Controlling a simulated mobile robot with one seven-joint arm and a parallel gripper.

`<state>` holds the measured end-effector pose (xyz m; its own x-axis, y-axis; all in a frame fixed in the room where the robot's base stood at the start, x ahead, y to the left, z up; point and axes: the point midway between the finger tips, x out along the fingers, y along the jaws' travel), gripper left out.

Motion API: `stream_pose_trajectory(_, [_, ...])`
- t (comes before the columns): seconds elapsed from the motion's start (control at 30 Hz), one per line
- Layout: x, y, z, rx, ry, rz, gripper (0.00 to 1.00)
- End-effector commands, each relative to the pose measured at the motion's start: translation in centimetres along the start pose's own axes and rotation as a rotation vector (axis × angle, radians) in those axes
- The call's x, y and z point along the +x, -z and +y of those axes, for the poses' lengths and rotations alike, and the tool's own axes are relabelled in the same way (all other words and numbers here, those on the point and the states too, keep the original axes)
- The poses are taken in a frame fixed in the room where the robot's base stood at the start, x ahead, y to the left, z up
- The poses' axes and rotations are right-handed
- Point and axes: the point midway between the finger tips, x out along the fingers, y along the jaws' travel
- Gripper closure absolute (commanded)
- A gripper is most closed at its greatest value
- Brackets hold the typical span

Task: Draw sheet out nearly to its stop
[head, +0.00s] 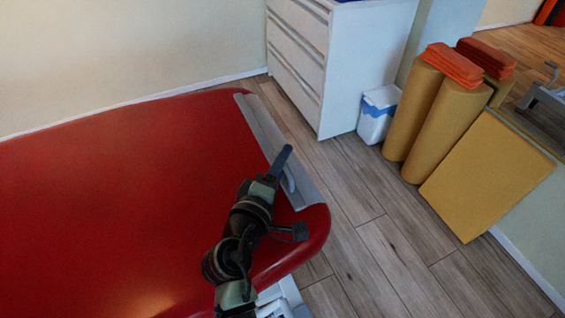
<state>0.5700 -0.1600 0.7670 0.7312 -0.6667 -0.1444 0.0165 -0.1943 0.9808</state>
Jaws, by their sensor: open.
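A red padded table (110,190) fills the left of the head view. A flat grey strip (262,126) lies along its right end; I cannot tell whether this is the sheet or its holder. A small pale curved piece (290,183) shows on the strip beside my gripper; I cannot tell if it is a handle. My gripper (284,163) is open over the strip, with a dark finger pointing up and right. No held thing shows. My arm hides part of the strip and of the table's near right corner. Contact between finger and strip cannot be told.
A white drawer cabinet (345,75) and a white bin (378,115) with a blue band stand beyond the table. Tan rolls (435,120) with orange folded pieces (453,65) and a yellow board (487,178) are at right. The wooden floor (400,260) right of the table is clear.

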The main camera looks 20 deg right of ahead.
Motion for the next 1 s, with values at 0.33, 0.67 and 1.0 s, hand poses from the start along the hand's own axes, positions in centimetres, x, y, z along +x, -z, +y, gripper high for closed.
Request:
stream_pose_trajectory(0.33, [0.21,-0.04,0.01,0.0,0.0,-0.001,0.64])
stream_pose_trajectory(0.67, [0.18,-0.03,0.0,0.0,0.0,-0.001,1.0])
stream_pose_trajectory(1.0, [0.17,-0.02,-0.01,0.0,0.0,0.0,1.0])
